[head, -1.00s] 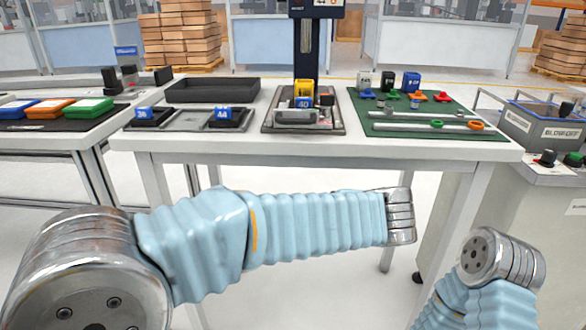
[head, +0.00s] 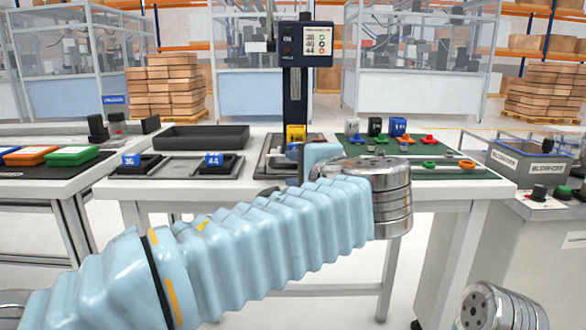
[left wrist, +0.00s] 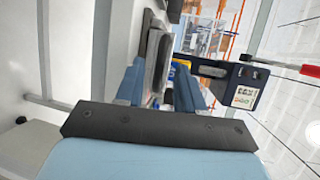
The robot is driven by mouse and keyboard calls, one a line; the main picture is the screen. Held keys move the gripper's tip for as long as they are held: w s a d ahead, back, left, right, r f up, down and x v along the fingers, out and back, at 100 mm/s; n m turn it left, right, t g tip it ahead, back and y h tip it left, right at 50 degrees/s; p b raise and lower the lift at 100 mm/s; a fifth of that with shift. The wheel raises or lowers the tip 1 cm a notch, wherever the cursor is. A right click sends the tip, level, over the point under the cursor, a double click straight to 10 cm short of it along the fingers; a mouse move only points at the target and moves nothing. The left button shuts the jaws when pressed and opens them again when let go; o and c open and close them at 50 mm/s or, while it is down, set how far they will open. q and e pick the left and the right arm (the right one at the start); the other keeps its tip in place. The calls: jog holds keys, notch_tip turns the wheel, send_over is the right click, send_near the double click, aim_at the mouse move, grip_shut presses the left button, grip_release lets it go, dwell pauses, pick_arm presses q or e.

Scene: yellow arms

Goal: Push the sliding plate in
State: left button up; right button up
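The sliding plate (head: 268,168) is grey and lies at the foot of the dark press column (head: 295,100) in the middle of the white table. My left arm and gripper cover most of its right and front side. The yellow block (head: 296,133) shows above it. My left gripper (head: 312,160) is at the front of this station. In the left wrist view my left gripper (left wrist: 160,82) has its two blue fingers apart, with the grey station edge-on beyond them. I cannot tell whether a finger touches the plate. My right gripper is out of view; only part of my right arm shows.
A black tray (head: 202,137) and a grey tray with blue-labelled blocks (head: 185,166) stand to the left. A green mat (head: 450,172) with stamps and coloured rings lies to the right. A grey blow-off box (head: 528,160) stands farther right.

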pick_arm(q)
jog(key=shift+x, duration=1.05)
jog(key=shift+c, duration=0.3)
grip_shut()
